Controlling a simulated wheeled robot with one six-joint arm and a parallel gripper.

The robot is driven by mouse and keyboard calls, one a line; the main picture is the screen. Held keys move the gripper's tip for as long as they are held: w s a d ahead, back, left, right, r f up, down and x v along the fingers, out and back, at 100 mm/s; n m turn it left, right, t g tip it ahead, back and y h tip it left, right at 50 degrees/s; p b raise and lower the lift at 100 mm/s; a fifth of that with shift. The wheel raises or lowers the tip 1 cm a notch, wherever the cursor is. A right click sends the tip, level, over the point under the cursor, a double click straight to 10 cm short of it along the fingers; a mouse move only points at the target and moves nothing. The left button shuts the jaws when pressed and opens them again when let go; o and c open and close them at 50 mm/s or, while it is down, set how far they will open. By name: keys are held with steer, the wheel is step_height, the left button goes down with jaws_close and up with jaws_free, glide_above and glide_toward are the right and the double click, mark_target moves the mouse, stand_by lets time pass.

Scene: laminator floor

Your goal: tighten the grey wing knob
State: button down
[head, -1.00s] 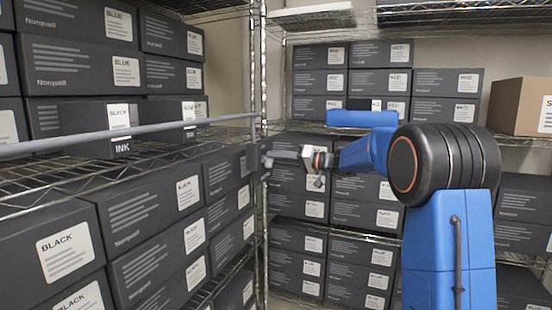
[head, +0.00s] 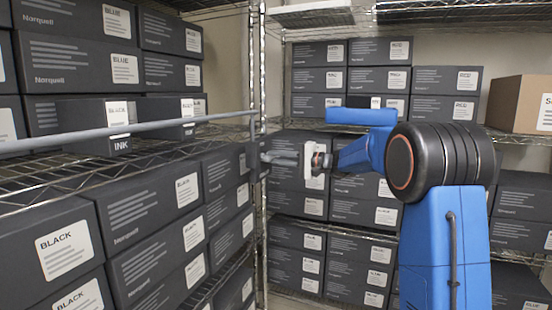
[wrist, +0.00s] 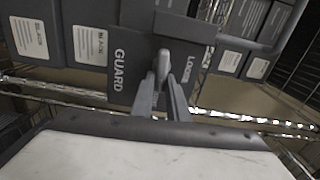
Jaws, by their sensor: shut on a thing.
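The grey wing knob (wrist: 163,62) shows in the wrist view, standing out from a dark plate (wrist: 128,75) lettered GUARD and LOCK. My gripper (wrist: 162,82) has its two grey fingers closed on the knob from both sides. In the head view my gripper (head: 280,157) reaches left to the same dark plate (head: 253,161), which is fixed at the end of a grey guard rail by the rack post. The knob itself is hidden by the fingers in that view.
The grey guard rail (head: 190,125) runs along the front of the left wire shelf (head: 60,185). Dark labelled boxes (head: 150,215) fill the racks. A brown carton (head: 518,103) sits at the right. The chrome rack post (head: 258,70) stands close by my gripper.

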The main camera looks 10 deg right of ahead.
steer(key=shift+f+m, duration=0.2)
steer(key=shift+m, duration=0.2)
steer(key=c, duration=1.8)
jaws_free()
steer(key=shift+o, duration=0.2)
steer(key=shift+d+r, duration=0.1)
steer(key=v, duration=1.7)
steer(key=shift+s, duration=0.15)
steer(key=shift+d, duration=0.1)
